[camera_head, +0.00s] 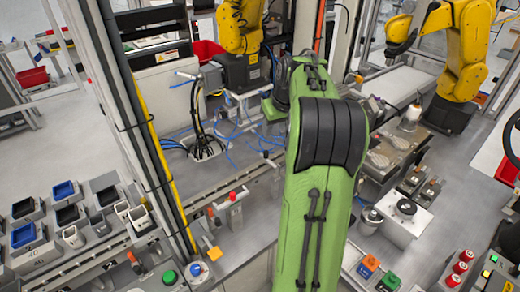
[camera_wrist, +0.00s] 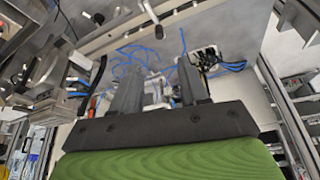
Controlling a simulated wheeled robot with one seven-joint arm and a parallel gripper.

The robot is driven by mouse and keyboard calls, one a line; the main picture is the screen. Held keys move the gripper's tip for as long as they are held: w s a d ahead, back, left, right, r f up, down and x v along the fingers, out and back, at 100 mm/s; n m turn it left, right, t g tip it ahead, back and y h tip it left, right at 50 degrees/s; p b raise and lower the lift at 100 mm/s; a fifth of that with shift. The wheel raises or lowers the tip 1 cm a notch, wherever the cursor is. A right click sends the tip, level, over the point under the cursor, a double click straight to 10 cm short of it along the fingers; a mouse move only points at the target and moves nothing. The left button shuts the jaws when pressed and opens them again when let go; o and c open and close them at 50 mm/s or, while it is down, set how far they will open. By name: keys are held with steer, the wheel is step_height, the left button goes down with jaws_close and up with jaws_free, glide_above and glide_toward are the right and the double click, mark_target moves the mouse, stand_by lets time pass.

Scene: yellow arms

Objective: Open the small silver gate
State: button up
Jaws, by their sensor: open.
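My gripper (camera_wrist: 160,72) shows in the wrist view with its two dark fingers apart and nothing clearly held between them. A small silver metal fitting (camera_wrist: 155,92) shows beyond and between the fingers, among blue hoses; I cannot tell whether it is the gate or whether the fingers touch it. In the head view my green arm reaches up the middle and hides the fingertips. A small silver frame (camera_head: 246,108) with blue hoses stands on the bench left of the arm; I cannot tell whether it is the gate.
A yellow robot arm (camera_head: 238,28) stands behind the bench, and another yellow arm (camera_head: 468,50) is at the upper right. A dark post (camera_head: 125,95) rises on the left. Small bins (camera_head: 66,190) line the left bench. Buttons (camera_head: 195,270) sit at the front.

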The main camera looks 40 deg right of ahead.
mark_target(267, 152)
steer(key=b+x, duration=0.1)
steer(key=x, duration=1.3)
steer(key=shift+f, duration=0.15)
jaws_close()
